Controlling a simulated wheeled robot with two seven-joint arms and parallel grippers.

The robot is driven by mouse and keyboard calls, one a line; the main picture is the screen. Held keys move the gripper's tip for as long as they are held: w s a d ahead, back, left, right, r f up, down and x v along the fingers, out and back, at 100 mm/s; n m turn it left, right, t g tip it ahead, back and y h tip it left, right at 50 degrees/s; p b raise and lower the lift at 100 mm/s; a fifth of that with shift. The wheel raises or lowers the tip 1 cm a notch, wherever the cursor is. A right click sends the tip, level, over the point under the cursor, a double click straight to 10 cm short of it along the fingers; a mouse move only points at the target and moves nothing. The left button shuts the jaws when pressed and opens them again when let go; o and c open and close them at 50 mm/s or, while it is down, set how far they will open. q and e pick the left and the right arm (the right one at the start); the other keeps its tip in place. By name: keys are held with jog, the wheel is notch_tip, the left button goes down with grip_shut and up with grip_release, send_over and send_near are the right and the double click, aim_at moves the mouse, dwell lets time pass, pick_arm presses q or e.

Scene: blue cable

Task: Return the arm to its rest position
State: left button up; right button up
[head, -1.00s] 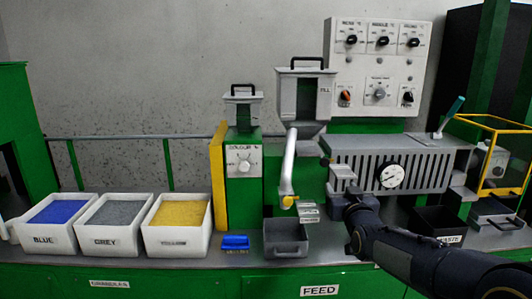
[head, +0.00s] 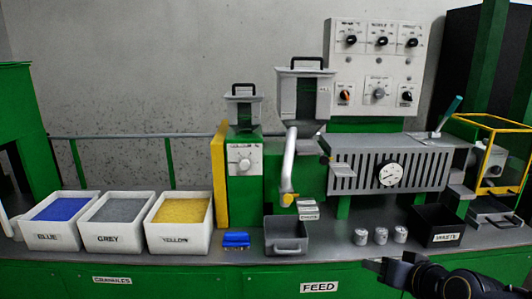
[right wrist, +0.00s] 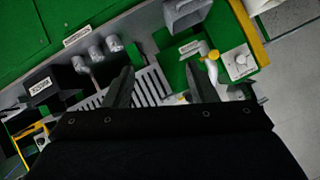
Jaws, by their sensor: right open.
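My right gripper (head: 384,268) is at the lower right of the head view, in front of the bench's front edge and apart from everything on it. Its black arm comes in from the bottom right corner. In the right wrist view the two dark fingers (right wrist: 160,86) stand apart with nothing between them. My left gripper is in neither view.
Three small grey cylinders (head: 380,236) stand on the bench between a grey bin (head: 287,240) and the black waste bin (head: 436,227). Blue, grey and yellow granule boxes (head: 180,235) sit at left. The slotted grey machine barrel (head: 350,171) is behind.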

jog(key=s+a+f+g, duration=0.1)
jog(key=s+f+g, duration=0.15)
jog(key=s, duration=0.55)
jog(key=s+a+f+g+y, duration=0.1)
jog(key=s+a+f, duration=0.15)
jog(key=s, duration=0.45)
jog(key=s+a+f+g, duration=0.1)
jog(key=s+f+g, duration=0.15)
jog(key=s, duration=0.55)
notch_tip(320, 180, up, 18)
jog(key=p, duration=1.9)
jog(key=shift+n, duration=0.4)
jog(key=shift+s+d+r, duration=0.1)
jog(key=shift+c, duration=0.3)
